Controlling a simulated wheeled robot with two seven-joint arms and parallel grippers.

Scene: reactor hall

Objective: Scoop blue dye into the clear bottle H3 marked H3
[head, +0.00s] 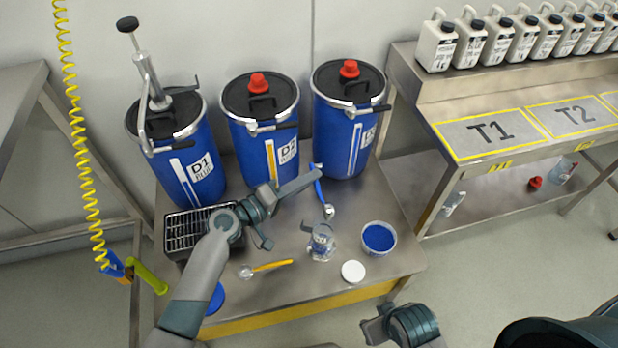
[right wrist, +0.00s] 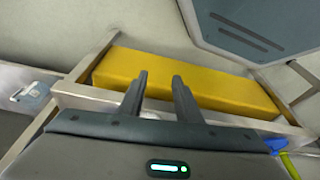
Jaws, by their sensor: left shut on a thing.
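My left gripper (head: 316,178) is shut on the blue handle of a scoop (head: 318,188). The scoop's metal bowl (head: 328,211) hangs down just above and behind the clear bottle (head: 320,246). The bottle stands on the steel table, open at the top as far as I can see; its marking is too small to read. A round tub of blue dye (head: 379,238) stands to the right of the bottle. I cannot tell whether the scoop bowl holds dye. My right gripper (right wrist: 158,95) is open and empty; it also shows at the bottom of the head view (head: 374,325).
A white lid (head: 353,271), a yellow-handled spoon (head: 270,266), a blue disc (head: 215,298) and a black rack (head: 180,235) lie on the table. Blue drums D1 (head: 188,165), D2 (head: 262,150) and another (head: 345,135) stand behind. A bench with pad T1 (head: 490,132) is at right.

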